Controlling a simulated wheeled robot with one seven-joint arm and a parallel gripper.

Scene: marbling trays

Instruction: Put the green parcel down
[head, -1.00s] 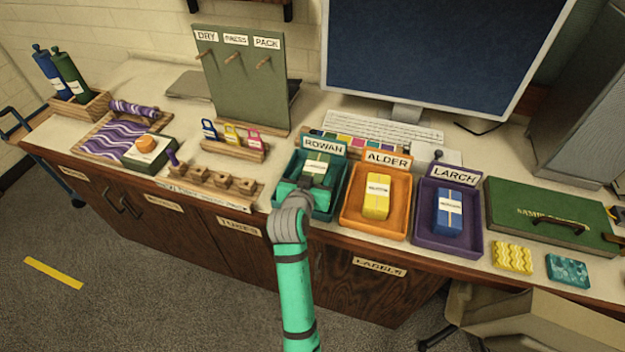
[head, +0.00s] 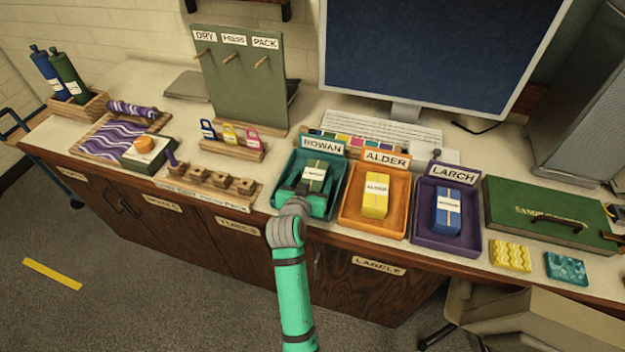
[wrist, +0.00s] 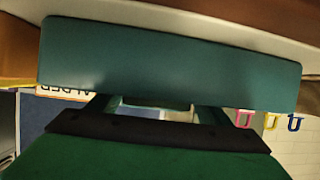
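The green parcel (head: 316,181) has a white label. In the head view it is in the teal tray (head: 338,194) marked ROWAN, with my gripper (head: 305,193) at its near side. My gripper hides its lower part, so I cannot tell whether it rests on the tray floor. In the wrist view a broad teal surface (wrist: 170,62), likely the tray wall, crosses the picture. Two dark fingers (wrist: 153,110) show apart below it, with a pale and blue patch between them. I cannot tell whether they grip the parcel.
To the right stand the orange ALDER tray (head: 347,221) with a yellow parcel (head: 376,203) and the purple LARCH tray (head: 424,236) with a blue parcel (head: 447,220). A wooden rack (head: 207,190) lies left. A keyboard (head: 385,128) and monitor (head: 430,50) are behind.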

